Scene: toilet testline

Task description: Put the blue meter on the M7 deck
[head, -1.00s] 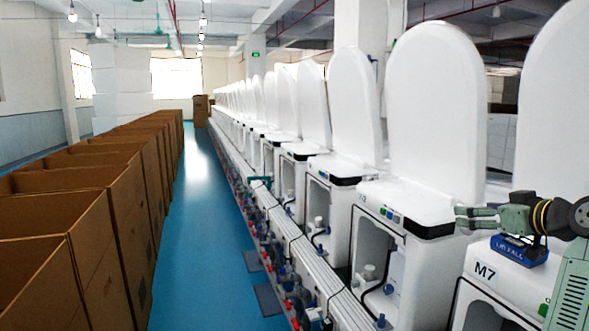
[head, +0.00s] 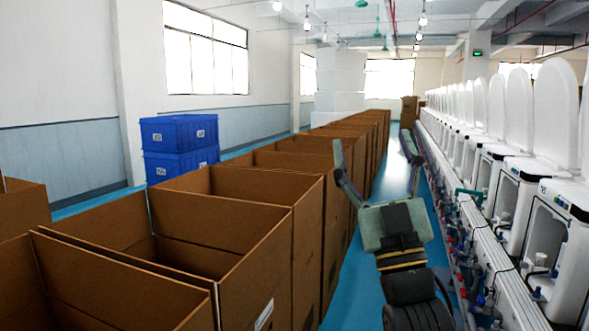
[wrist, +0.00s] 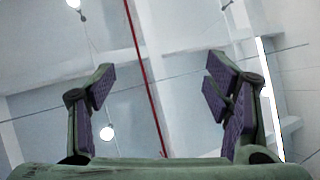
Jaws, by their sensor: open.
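My gripper (head: 372,146) stands up in the middle of the head view, in front of the aisle, with its two fingers spread wide. In the wrist view my gripper (wrist: 160,78) is open and empty, with only the ceiling and lamps between and beyond its fingers. The blue meter is not in view in either current frame. The deck labelled M7 is not in view either.
A row of white toilet test units (head: 552,205) runs along the right. Open brown cardboard boxes (head: 225,232) line the left side of the aisle. Blue crates (head: 180,150) stand stacked behind them. The blue floor aisle (head: 398,178) lies between.

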